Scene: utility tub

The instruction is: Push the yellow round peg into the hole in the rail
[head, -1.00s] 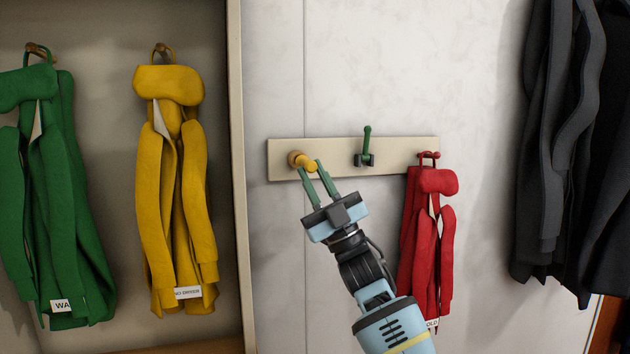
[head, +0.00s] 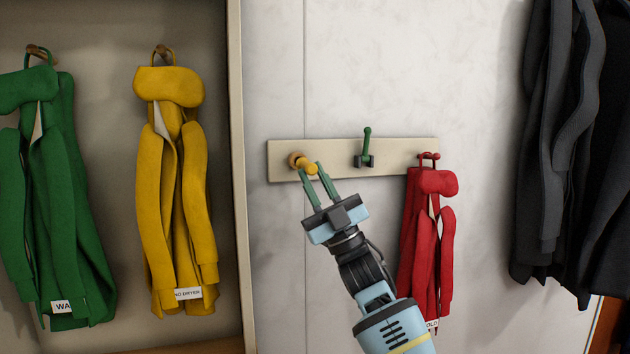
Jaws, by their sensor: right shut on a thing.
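The cream rail (head: 395,158) is fixed level on the wall. The yellow round peg (head: 310,168) is at the rail's left end, with a brown rounded part (head: 295,160) beside it against the rail. My right gripper (head: 311,168) reaches up from below, its two green fingers shut on the yellow peg. The hole is hidden behind the peg and the brown part, so I cannot tell how deep the peg sits. My left gripper is not in view.
A green peg (head: 367,142) stands out mid-rail. A red garment (head: 437,205) hangs at the rail's right end, close to my right arm. Yellow (head: 178,190) and green (head: 50,190) garments hang in the left recess. Dark garments (head: 555,140) hang at the right. The wall above the rail is clear.

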